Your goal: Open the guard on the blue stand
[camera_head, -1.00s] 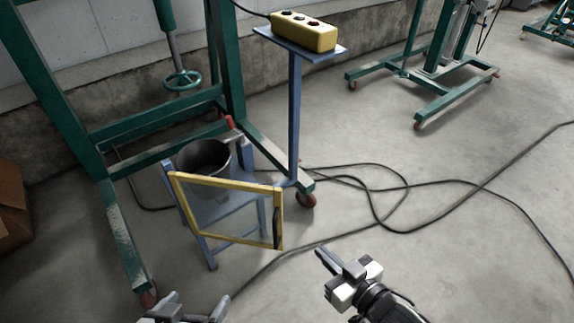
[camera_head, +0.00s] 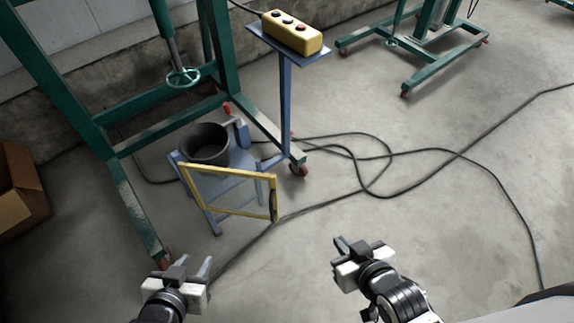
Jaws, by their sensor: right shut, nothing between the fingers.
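The guard (camera_head: 228,211) is a yellow frame with a clear pane and a dark handle on its right side. It stands upright across the front of the blue stand (camera_head: 213,178); I cannot tell whether it is latched. A dark pot (camera_head: 205,143) sits on the stand behind it. My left gripper (camera_head: 191,266) is in front of the guard, low in the picture and apart from it, with its fingers spread and empty. My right gripper (camera_head: 342,246) is to the right of the guard, apart from it, shut and empty.
A green frame (camera_head: 140,213) on wheels surrounds the stand's left and back. A blue post with a yellow button box (camera_head: 292,33) stands behind right. Black cables (camera_head: 350,190) lie on the floor. A cardboard box (camera_head: 20,190) is at left. The floor at right is mostly clear.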

